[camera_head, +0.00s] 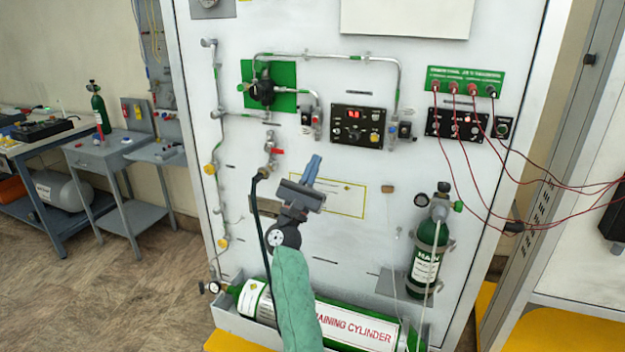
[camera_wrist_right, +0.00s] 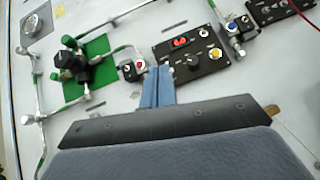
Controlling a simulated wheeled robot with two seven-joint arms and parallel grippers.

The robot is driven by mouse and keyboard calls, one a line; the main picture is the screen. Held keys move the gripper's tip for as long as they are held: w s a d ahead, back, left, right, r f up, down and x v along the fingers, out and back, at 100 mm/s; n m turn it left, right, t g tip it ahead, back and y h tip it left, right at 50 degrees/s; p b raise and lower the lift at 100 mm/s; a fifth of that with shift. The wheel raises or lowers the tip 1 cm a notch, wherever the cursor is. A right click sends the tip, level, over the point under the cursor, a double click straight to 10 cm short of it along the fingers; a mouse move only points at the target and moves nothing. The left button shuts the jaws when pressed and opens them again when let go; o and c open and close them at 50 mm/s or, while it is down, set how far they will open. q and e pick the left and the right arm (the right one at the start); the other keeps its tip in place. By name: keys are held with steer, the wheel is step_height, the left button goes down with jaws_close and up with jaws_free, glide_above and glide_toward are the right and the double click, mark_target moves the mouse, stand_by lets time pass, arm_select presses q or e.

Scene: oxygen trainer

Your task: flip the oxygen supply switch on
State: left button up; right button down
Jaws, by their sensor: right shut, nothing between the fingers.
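A black control panel (camera_head: 358,126) with a red display, a knob and a yellow button is on the white board. It also shows in the right wrist view (camera_wrist_right: 209,60). Small black switch boxes flank it, one on the left (camera_head: 306,117) and one on the right (camera_head: 405,130). Their labels are too small to read, so I cannot tell which control is the oxygen supply switch. My right gripper (camera_head: 313,163) is shut and empty, below and left of the panel. In the wrist view its blue fingers (camera_wrist_right: 158,77) overlap the panel's lower left edge; contact cannot be told. My left gripper is not in view.
A green plate with a black regulator (camera_head: 262,91) and metal pipes are left of the panel. Red cables (camera_head: 470,180) hang from a second panel (camera_head: 460,124) at the right. A training cylinder (camera_head: 365,328) and a small green cylinder (camera_head: 428,250) are below.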

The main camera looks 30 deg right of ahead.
steer(key=shift+s+a+f+b, duration=0.2)
steer(key=shift+s+a+b, duration=0.15)
steer(key=shift+a, duration=0.25)
steer(key=s+a+f+n+t+y, duration=0.1)
steer(key=a+f+n+t+y, duration=0.2)
steer(key=a+f+n+y, duration=0.5)
steer(key=s+a+f+n+t+y, duration=0.1)
steer(key=a+f+n+t+y, duration=0.25)
steer(key=n+y, duration=0.85)
steer(key=s+a+f+n+t+y, duration=0.15)
steer(key=a+f+n+y, duration=0.4)
steer(key=n, duration=0.85)
steer(key=s+a+f+n+g+y, duration=0.25)
steer(key=s+f+n+g, duration=0.2)
steer(key=f, duration=0.35)
steer(key=s+a+f+n+g+y, duration=0.1)
steer(key=s+a+f+n+g, duration=0.2)
steer(key=s+f+n, duration=0.35)
steer(key=s+f+n+g+h, duration=0.1)
steer(key=s+f+n+g, duration=0.3)
steer(key=s, duration=0.9)
steer(key=s+f+n+g+h, duration=0.2)
steer(key=s+f+n+g, duration=0.3)
steer(key=s+f, duration=0.6)
steer(key=s+g, duration=0.2)
steer(key=s, duration=0.1)
steer(key=shift+d+f+p, duration=0.3)
steer(key=shift+d, duration=0.1)
